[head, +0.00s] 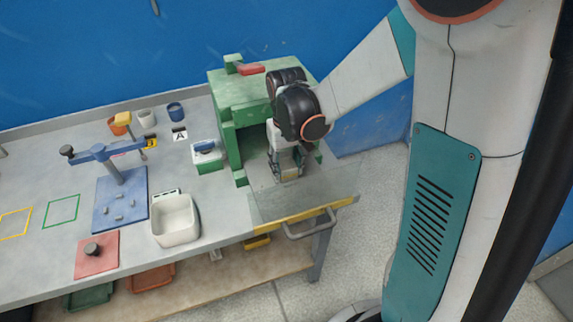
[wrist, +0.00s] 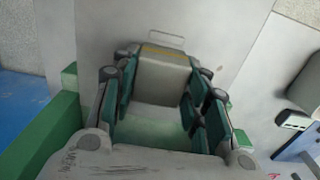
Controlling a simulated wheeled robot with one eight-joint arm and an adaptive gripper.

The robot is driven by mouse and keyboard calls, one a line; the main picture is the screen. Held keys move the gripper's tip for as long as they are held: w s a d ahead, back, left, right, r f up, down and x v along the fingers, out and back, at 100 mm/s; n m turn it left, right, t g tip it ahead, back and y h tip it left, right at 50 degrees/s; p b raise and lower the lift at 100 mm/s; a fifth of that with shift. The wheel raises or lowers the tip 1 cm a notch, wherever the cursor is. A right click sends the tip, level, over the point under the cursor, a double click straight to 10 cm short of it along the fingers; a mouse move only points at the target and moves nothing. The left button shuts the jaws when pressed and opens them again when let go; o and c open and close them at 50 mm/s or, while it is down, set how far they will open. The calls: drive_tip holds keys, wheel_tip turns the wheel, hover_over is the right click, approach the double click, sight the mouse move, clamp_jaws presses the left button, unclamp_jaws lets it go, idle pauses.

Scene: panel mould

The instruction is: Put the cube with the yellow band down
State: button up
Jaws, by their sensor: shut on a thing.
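My gripper (head: 287,166) hangs in front of the open side of the green frame, above the right end of the table. It is shut on a pale grey-beige cube (wrist: 163,80), which sits between the teal finger pads in the wrist view. A thin yellowish strip shows at the cube's far edge there. In the head view the cube is mostly covered by the fingers. I cannot tell whether its underside touches the surface below.
The green frame (head: 222,92) stands close beside my gripper, with a red piece (head: 251,69) on top. A white bin (head: 176,228), a blue stand (head: 121,205) and a small green-and-white box (head: 207,156) are left. Bare table (head: 330,193) lies right, ending at a yellow-striped edge.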

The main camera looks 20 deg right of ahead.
sight(287, 164)
drive_tip(key=shift+f, duration=0.15)
drive_tip(key=o, duration=1.1)
wheel_tip(287, 164, up, 7)
drive_tip(key=shift+r+p, duration=0.1)
drive_tip(key=shift+p, duration=1.15)
drive_tip(key=shift+s+r, duration=0.1)
drive_tip(key=shift+r, duration=0.45)
drive_tip(key=shift+s+r+t, duration=1.2)
drive_tip(key=shift+s+r, duration=0.5)
drive_tip(key=shift+s, duration=0.75)
drive_tip(key=shift+s+r+t, duration=1.2)
drive_tip(key=shift+s+r, duration=0.55)
drive_tip(key=shift+s, duration=0.7)
drive_tip(key=shift+s+r+t, duration=1.2)
drive_tip(key=shift+s+r, duration=0.5)
drive_tip(key=shift+s, duration=0.75)
